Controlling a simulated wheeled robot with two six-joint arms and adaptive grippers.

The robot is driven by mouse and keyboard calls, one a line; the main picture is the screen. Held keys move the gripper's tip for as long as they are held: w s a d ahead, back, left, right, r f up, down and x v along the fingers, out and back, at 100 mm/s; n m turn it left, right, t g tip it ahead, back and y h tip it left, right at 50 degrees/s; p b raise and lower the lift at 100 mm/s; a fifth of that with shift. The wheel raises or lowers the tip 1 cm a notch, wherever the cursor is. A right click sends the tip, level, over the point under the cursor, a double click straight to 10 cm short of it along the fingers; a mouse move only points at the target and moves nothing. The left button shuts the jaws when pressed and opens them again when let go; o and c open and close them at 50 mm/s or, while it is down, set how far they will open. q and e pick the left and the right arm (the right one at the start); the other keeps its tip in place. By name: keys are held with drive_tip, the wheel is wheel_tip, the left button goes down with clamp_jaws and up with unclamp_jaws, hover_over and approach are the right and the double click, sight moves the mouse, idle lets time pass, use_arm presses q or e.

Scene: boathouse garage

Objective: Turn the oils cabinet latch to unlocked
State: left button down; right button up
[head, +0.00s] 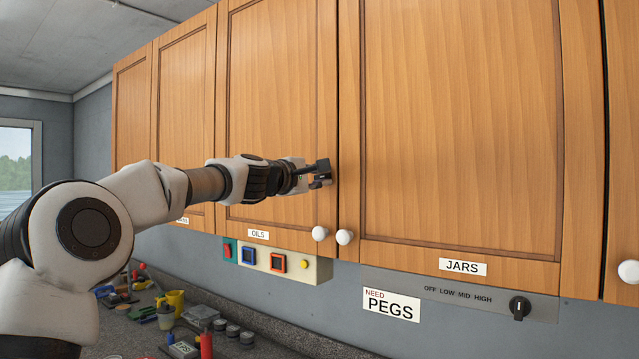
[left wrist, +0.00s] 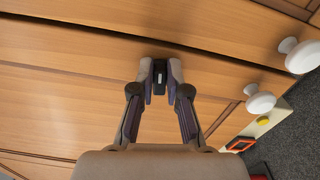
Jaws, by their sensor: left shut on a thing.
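The oils cabinet door (head: 270,100) is a closed wooden door with an OILS label (head: 258,234) under it and a white knob (head: 320,233) at its lower right corner. My left gripper (head: 320,174) is at the right edge of this door, above the knob. In the left wrist view, my left gripper (left wrist: 160,76) is shut on the small dark latch (left wrist: 159,68), with a fingertip on each side of it. The fingers partly hide the latch, and I cannot tell which way it is turned. My right gripper is not in view.
The jars cabinet door (head: 450,120) is closed to the right, its knob (head: 344,237) close to the oils knob. Below are a switch box (head: 312,270), a dial (head: 519,307) and a PEGS sign (head: 391,303). The counter (head: 270,335) holds cluttered tools and cups.

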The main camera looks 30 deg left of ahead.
use_arm(q)
drive_tip(key=shift+s+a+r+m+b, duration=0.15)
drive_tip(key=shift+m+b, duration=0.3)
drive_tip(key=shift+m, duration=0.55)
drive_tip(key=shift+r, duration=0.15)
drive_tip(key=c, duration=1.2)
unclamp_jaws()
drive_tip(key=shift+o, duration=0.2)
drive_tip(key=shift+w+f, duration=0.3)
drive_tip(key=shift+f, duration=0.1)
